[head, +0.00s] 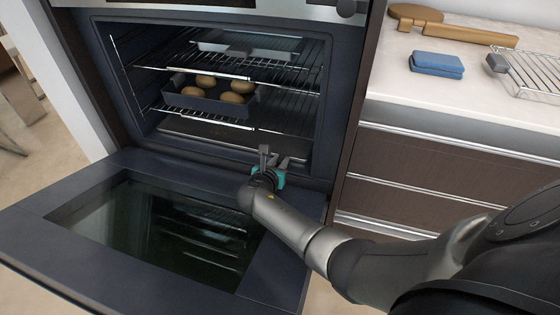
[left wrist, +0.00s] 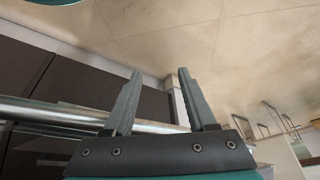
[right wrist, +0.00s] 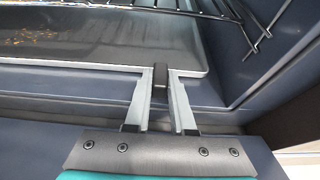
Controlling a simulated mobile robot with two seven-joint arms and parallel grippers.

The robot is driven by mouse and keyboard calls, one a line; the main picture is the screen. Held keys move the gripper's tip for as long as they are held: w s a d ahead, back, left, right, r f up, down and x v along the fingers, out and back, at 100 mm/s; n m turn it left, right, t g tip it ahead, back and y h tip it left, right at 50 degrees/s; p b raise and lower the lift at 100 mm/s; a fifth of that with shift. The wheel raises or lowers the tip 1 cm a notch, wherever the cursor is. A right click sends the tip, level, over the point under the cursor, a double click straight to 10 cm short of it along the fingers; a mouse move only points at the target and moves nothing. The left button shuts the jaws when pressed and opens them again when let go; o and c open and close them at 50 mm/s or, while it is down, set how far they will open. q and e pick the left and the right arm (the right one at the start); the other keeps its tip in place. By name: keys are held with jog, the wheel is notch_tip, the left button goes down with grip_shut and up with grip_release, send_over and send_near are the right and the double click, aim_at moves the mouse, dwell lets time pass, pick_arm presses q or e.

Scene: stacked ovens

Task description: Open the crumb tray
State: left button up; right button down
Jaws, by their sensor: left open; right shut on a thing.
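The crumb tray (right wrist: 90,50) is a flat grey sheet with a raised rim and yellowish crumbs at its far left. It lies low inside the open oven and shows in the head view as a dark strip (head: 205,131) under the lower rack. Its dark front tab (right wrist: 160,74) is between the fingertips of my right gripper (right wrist: 160,78). That gripper (head: 268,153) is shut on the tab, at the oven's lower front edge. My left gripper (left wrist: 158,75) is open and empty, seen only in the left wrist view.
The oven door (head: 265,245) is folded down in front of the cavity. A dark pan (head: 207,98) with several potatoes stands on the lower rack, and a grey tray (head: 246,46) sits higher.

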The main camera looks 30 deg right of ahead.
jog(key=shift+s+a, duration=0.1)
jog(key=shift+a, duration=0.05)
pick_arm(q)
jog(key=shift+g, duration=0.5)
jog(key=shift+s+f+p, duration=0.25)
jog(key=shift+f+p, duration=0.45)
jog(key=shift+f, duration=0.75)
jog(key=shift+s+f+p, duration=0.2)
jog(key=shift+f+p, duration=0.5)
jog(key=shift+f, duration=0.75)
pick_arm(e)
jog(key=shift+s+a, duration=1.35)
jog(key=shift+a, duration=0.2)
jog(key=c, duration=0.8)
grip_release()
jog(key=shift+o, duration=0.2)
pick_arm(q)
jog(key=shift+r, duration=0.1)
